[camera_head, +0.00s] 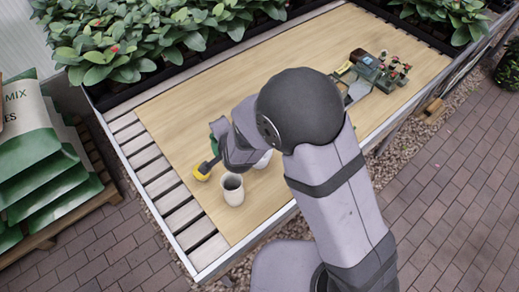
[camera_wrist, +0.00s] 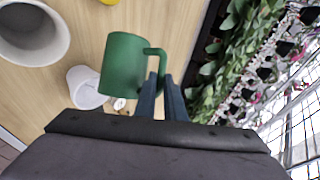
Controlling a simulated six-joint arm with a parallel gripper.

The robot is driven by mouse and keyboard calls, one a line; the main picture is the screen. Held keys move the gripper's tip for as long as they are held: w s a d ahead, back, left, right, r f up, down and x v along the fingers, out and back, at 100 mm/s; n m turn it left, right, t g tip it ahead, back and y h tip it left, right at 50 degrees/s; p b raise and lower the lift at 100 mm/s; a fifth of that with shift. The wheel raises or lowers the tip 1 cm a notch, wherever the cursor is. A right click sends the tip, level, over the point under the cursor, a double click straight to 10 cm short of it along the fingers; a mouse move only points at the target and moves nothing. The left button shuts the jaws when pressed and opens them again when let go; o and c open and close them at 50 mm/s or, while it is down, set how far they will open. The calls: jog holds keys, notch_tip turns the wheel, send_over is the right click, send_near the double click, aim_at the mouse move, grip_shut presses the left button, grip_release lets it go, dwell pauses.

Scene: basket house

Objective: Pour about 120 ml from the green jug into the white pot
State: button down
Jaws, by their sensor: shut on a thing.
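My gripper (camera_wrist: 162,97) is shut on the handle of the green jug (camera_wrist: 122,66). In the wrist view I see the jug's side; its opening and contents are hidden. In the head view only a bit of the jug (camera_head: 217,127) shows past my arm. A white, open-topped pot (camera_head: 232,193) stands upright on the table; its inside looks grey in the wrist view (camera_wrist: 42,56). The jug is apart from this pot. A second white vessel (camera_wrist: 84,92) is smaller in the wrist view and mostly hidden by my arm in the head view (camera_head: 263,161).
A yellow object (camera_head: 202,172) with a dark part lies beside the pot. A device (camera_head: 366,64) and small potted plants (camera_head: 397,70) stand at the table's far right. Leafy plants (camera_head: 130,40) line the back edge. The wooden table (camera_head: 172,110) is clear at the left.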

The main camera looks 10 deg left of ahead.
aim_at(212, 139)
jog(key=shift+s+a+r+p, duration=0.2)
jog(key=shift+a+p, duration=0.3)
jog(key=shift+p, duration=0.5)
jog(key=a+f+n+h+p, duration=0.1)
jog(key=a+f+h+p, duration=0.1)
jog(key=p, duration=0.2)
jog(key=shift+s+f+t, duration=0.15)
jog(key=shift+t, duration=0.15)
jog(key=shift+f, duration=0.35)
jog(key=shift+a+n, duration=0.1)
jog(key=shift+n, duration=0.2)
jog(key=shift+s+a+f+h+p, duration=0.15)
jog(key=shift+a+f+h+p, duration=0.3)
jog(key=shift+h+p, duration=0.2)
jog(key=shift+s+a+f+n+t+h, duration=0.15)
jog(key=shift+a+f+n+t+h, duration=0.15)
jog(key=shift+a+f+n+h, duration=0.6)
jog(key=shift+a+f+y, duration=0.1)
jog(key=shift+f+y, duration=0.15)
jog(key=shift+f, duration=0.05)
